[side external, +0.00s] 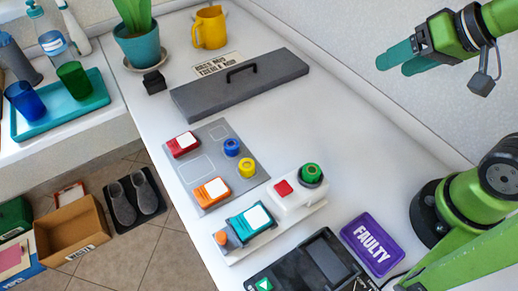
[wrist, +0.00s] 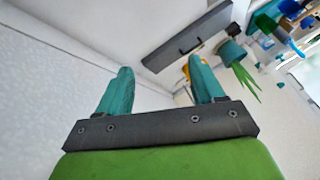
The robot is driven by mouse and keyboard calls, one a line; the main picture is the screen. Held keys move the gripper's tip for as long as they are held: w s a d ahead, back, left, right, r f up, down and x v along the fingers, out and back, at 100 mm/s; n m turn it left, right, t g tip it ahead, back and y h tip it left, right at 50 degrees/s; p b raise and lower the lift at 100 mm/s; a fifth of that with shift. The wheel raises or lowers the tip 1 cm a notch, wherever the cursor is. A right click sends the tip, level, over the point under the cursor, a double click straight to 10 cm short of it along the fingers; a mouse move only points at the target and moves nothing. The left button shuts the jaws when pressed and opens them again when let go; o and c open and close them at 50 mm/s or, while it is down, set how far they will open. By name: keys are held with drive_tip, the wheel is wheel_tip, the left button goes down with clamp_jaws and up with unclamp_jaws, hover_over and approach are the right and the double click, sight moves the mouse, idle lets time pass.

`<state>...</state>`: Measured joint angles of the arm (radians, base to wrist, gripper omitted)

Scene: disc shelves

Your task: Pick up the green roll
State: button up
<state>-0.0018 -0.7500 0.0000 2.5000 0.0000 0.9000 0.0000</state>
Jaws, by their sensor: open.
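The green roll (side external: 312,173) sits on the right end of a white device with a red button (side external: 284,188), on the white table in the side external view. My gripper (side external: 396,64) is up at the top right of that view, well above the table and apart from the roll. Its two teal fingers are empty. In the wrist view my gripper (wrist: 163,88) shows its fingers spread apart with nothing between them. The green roll does not show in the wrist view.
A grey mat (side external: 206,166) holds blue (side external: 232,148) and yellow (side external: 247,168) rolls, with red and orange dispensers. A teal dispenser (side external: 251,221) and purple FAULTY tray (side external: 371,243) are near. A long grey lid (side external: 240,85), potted plant (side external: 139,45) and yellow mug (side external: 209,28) stand behind.

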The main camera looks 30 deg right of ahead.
drive_tip(key=w+a+f+n+g+y, duration=0.1)
drive_tip(key=a+n+g, duration=0.15)
drive_tip(key=a, duration=0.45)
drive_tip(key=r+g+h, duration=0.2)
drive_tip(key=g+h, duration=0.1)
drive_tip(key=g, duration=0.2)
hover_over(311, 169)
drive_tip(key=shift+m, duration=0.35)
drive_tip(key=f, duration=1)
drive_tip(key=shift+d+f, duration=0.2)
drive_tip(key=shift+f, duration=0.15)
drive_tip(key=shift+a+f, duration=0.15)
drive_tip(key=shift+f, duration=3.05)
drive_tip(key=c, duration=1.1)
